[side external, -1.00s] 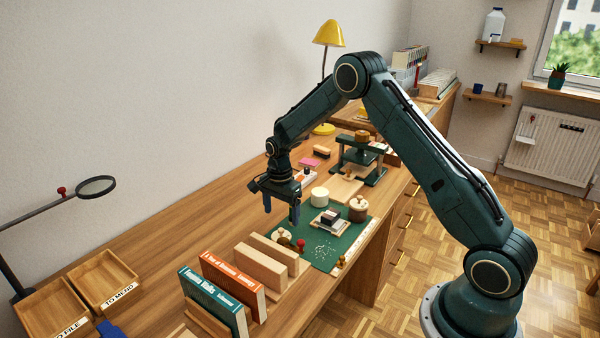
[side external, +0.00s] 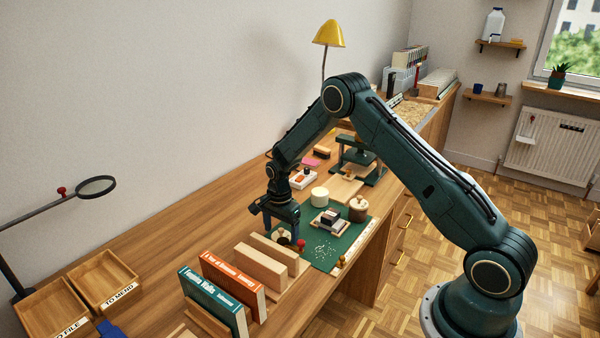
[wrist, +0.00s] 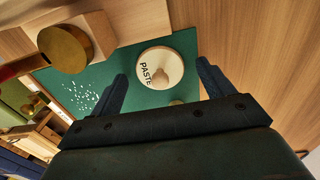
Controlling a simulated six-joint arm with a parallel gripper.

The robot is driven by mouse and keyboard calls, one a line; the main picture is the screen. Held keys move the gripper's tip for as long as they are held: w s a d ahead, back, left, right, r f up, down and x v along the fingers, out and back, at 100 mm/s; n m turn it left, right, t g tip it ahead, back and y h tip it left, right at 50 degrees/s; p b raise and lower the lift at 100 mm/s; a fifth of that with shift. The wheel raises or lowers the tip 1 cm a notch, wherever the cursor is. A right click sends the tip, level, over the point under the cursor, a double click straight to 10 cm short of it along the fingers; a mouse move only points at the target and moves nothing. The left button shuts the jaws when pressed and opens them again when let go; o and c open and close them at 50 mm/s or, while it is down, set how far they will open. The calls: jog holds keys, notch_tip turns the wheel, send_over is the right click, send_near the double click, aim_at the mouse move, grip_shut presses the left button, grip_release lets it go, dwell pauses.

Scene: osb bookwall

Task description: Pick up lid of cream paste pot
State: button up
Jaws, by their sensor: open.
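The cream paste pot (wrist: 147,76) shows from above in the wrist view, with "PASTE" lettered on it and a round knob on its lid (wrist: 166,70). In the side external view the pot (side external: 282,238) is partly hidden by my gripper and a wooden block. My gripper (side external: 282,231) points down just over the pot. In the wrist view my gripper (wrist: 162,70) is open, one finger to each side of the pot, with gaps between. Contact or exact height above the lid cannot be told.
A brass-headed tool with a red handle (wrist: 65,48) and wooden blocks (side external: 262,267) stand close to the pot. The green mat (side external: 345,248) also carries a brown lidded pot (side external: 358,209), a cream cylinder (side external: 320,194) and white specks (side external: 325,248). Books (side external: 232,275) stand nearer the camera.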

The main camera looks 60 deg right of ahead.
jog(key=shift+f, duration=0.1)
dwell(0.4)
jog(key=c, duration=1.1)
